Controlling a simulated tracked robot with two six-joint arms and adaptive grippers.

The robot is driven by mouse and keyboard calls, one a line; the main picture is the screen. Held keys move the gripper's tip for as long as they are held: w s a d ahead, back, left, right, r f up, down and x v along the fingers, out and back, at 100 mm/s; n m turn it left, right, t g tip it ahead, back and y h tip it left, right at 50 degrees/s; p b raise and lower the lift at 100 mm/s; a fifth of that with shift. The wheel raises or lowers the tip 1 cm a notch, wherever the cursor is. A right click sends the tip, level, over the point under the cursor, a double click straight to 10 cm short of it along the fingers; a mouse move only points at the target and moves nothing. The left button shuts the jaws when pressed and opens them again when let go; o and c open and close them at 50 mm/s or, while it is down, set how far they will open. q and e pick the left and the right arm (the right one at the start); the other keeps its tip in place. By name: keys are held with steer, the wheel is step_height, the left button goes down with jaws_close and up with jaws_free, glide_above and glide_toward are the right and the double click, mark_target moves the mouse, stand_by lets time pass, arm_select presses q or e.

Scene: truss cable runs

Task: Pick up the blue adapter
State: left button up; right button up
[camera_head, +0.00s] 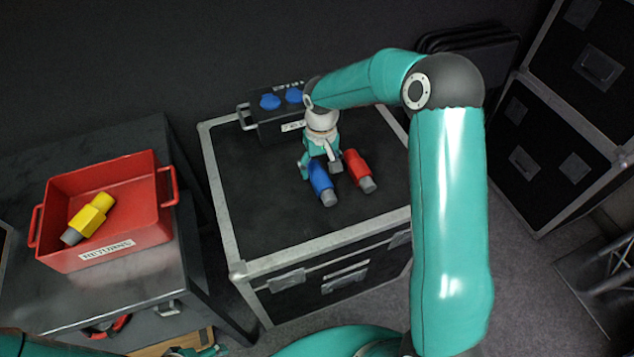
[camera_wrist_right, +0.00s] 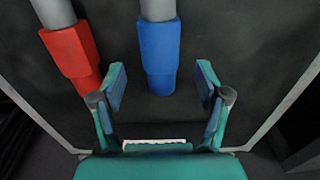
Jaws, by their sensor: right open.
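The blue adapter (camera_head: 321,178) lies on the black top of a flight case, with its grey end towards the front. My right gripper (camera_head: 321,158) is over its rear end. In the right wrist view the blue adapter (camera_wrist_right: 158,48) points at the gap between the open fingers of my right gripper (camera_wrist_right: 162,86). Its blue end reaches between the fingertips, with space on both sides. I cannot tell the height gap. A small teal part of my left gripper (camera_head: 203,351) shows at the bottom edge; its fingers are not clear.
A red adapter (camera_head: 357,168) lies just right of the blue one; it also shows in the wrist view (camera_wrist_right: 72,50). A black box with blue sockets (camera_head: 270,103) stands behind. A red returns bin (camera_head: 60,195) on the left holds a yellow adapter (camera_head: 91,217). The case's front top (camera_head: 280,225) is clear.

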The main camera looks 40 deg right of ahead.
mark_target(321, 176)
steer(key=f, duration=0.5)
steer(key=shift+s+p, duration=0.2)
steer(key=shift+p, duration=0.15)
steer(key=shift+r, duration=0.1)
steer(key=c, duration=1.4)
